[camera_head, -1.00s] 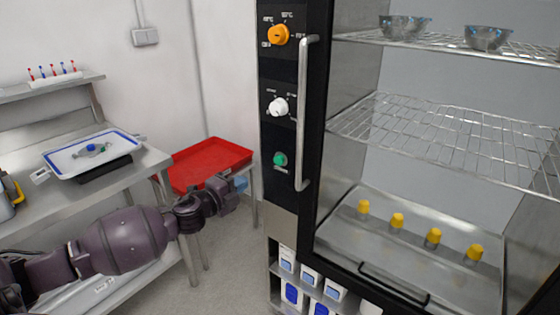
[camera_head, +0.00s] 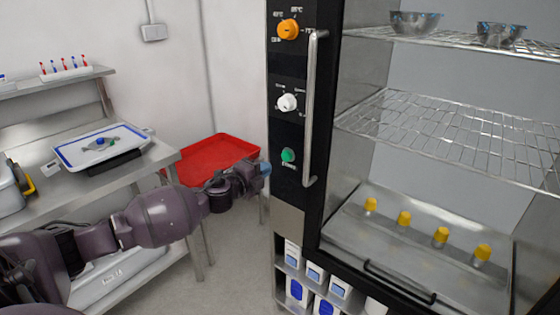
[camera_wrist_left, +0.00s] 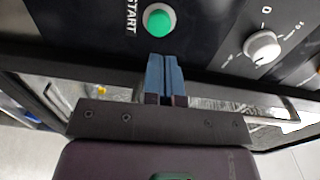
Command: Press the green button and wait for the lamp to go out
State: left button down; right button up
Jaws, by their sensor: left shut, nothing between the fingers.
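The green button (camera_head: 288,155) is a round knob on the black control panel of the tall cabinet, below the white dial. In the left wrist view the green button (camera_wrist_left: 159,20) shows beside the word START. My left gripper (camera_head: 265,168) is just left of the panel, a little lower than the button. In the left wrist view the left gripper (camera_wrist_left: 166,60) has its blue fingertips together and empty, pointing at the button with a small gap in the picture. I cannot make out a separate lamp. My right gripper is not in view.
An orange dial (camera_head: 289,29) and a white dial (camera_head: 287,103) sit above the button. A long vertical handle (camera_head: 310,110) stands out just right of it. A red tray (camera_head: 215,152) is behind my left arm. A steel bench (camera_head: 60,190) stands at left.

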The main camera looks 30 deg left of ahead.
aim_at(285, 157)
pick_arm(q)
jog(key=shift+w+d+f+b, duration=0.1)
jog(key=shift+w+d+b, duration=0.1)
jog(key=shift+w, duration=1.6)
jog(key=shift+w+d+f+b, duration=0.1)
jog(key=shift+w+b, duration=0.05)
jog(key=shift+w, duration=1.65)
